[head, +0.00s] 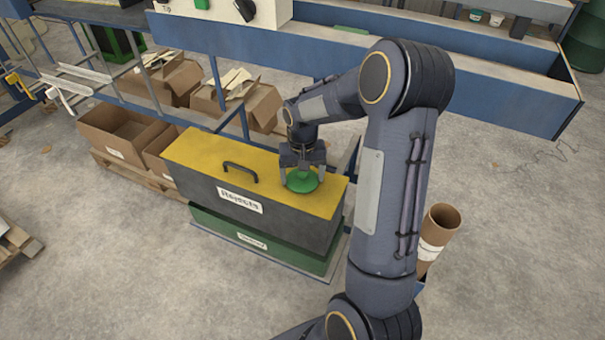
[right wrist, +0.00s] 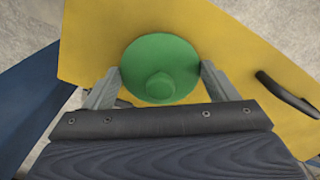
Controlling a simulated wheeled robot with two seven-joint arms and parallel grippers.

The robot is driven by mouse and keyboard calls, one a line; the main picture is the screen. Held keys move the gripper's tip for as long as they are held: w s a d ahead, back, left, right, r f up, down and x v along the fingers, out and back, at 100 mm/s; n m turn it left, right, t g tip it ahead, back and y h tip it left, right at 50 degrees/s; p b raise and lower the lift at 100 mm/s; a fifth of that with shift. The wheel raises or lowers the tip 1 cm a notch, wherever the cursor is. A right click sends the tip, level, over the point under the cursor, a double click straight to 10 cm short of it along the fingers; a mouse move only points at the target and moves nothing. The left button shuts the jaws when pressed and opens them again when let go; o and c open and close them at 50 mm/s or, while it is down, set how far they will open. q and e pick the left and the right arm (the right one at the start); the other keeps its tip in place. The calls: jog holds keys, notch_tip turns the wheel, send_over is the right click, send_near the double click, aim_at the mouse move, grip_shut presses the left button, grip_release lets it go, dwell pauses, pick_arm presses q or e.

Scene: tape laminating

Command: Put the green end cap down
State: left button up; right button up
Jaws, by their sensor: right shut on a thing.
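The green end cap (head: 302,181) is a round disc with a small raised knob. My right gripper (head: 301,174) is shut on it, at the right end of the yellow lid (head: 207,154) of the dark Rejects box. In the right wrist view the end cap (right wrist: 160,68) sits between the two grey fingers of my right gripper (right wrist: 158,80), with the yellow lid (right wrist: 93,40) behind it. I cannot tell whether the cap touches the lid or hangs just above it. My left gripper is not in view.
A black handle (head: 241,171) stands up from the lid, left of the cap. The box rests on a green base (head: 236,235). Open cardboard boxes (head: 122,131) stand at the left, a blue-framed bench (head: 480,80) behind. A brown tube (head: 437,228) stands at the right.

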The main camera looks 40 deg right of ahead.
aim_at(302, 173)
jog(key=shift+f, duration=0.2)
jog(key=o, duration=0.9)
jog(key=shift+r, duration=0.1)
notch_tip(302, 173, up, 11)
jog(key=s+a+r+n+t+y, duration=0.1)
jog(key=s+a+r+t, duration=0.1)
jog(key=s+a+r, duration=0.3)
jog(key=s+a+n+t+y, duration=0.1)
jog(key=s+a, duration=0.3)
jog(key=s, duration=0.1)
jog(key=s+a+f+n+t+y, duration=0.1)
jog(key=s+a, duration=0.2)
jog(key=s, duration=0.2)
jog(key=s+a+n+t, duration=0.1)
jog(key=s+a, duration=0.3)
jog(key=s, duration=0.1)
jog(key=shift+s+a+f+n+t+y, duration=0.3)
jog(key=shift+s+f+y, duration=0.05)
jog(key=shift+f+y, duration=0.05)
